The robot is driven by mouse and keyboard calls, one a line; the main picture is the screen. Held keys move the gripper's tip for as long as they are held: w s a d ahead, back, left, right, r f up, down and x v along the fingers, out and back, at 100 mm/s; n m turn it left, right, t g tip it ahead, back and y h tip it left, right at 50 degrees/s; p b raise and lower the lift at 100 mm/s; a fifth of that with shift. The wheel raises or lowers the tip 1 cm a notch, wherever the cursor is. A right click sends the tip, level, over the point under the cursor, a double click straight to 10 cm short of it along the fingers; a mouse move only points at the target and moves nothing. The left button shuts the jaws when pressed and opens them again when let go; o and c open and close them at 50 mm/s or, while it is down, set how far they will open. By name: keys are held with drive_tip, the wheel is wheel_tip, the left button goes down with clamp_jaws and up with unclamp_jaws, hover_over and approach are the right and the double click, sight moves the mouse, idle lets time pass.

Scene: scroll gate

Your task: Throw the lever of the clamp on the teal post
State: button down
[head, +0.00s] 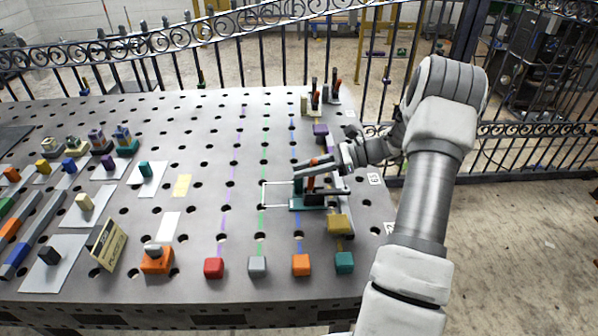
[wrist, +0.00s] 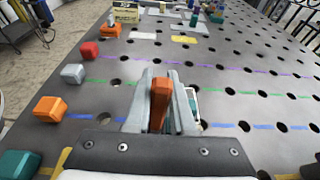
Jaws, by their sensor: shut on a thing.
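The clamp (head: 313,199) stands on a teal base on the perforated table, in front of my arm. Its orange-red lever (head: 311,181) stands roughly upright, partly covered by my fingers. My gripper (head: 306,173) reaches in from the right and is shut on the lever. In the wrist view the orange lever (wrist: 159,100) sits between the two grey fingers of my gripper (wrist: 160,105). The gripper hides most of the clamp body there. A white wire frame (head: 276,194) extends left from the clamp in the head view.
Red (head: 213,267), grey (head: 257,266), orange (head: 300,265) and teal (head: 344,263) blocks line the front edge. A mustard block (head: 338,225) and a purple block (head: 320,130) lie close to the clamp. More clamps (head: 314,99) stand at the back. An iron fence (head: 240,62) runs behind.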

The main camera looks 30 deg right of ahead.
drive_tip(key=shift+s+d+y, duration=0.1)
drive_tip(key=shift+d+y, duration=0.15)
drive_tip(key=shift+y, duration=0.05)
drive_tip(key=c, duration=0.8)
unclamp_jaws()
drive_tip(key=shift+o, duration=0.2)
drive_tip(key=shift+d, duration=0.1)
drive_tip(key=v, duration=1.7)
drive_tip(key=shift+s, duration=0.15)
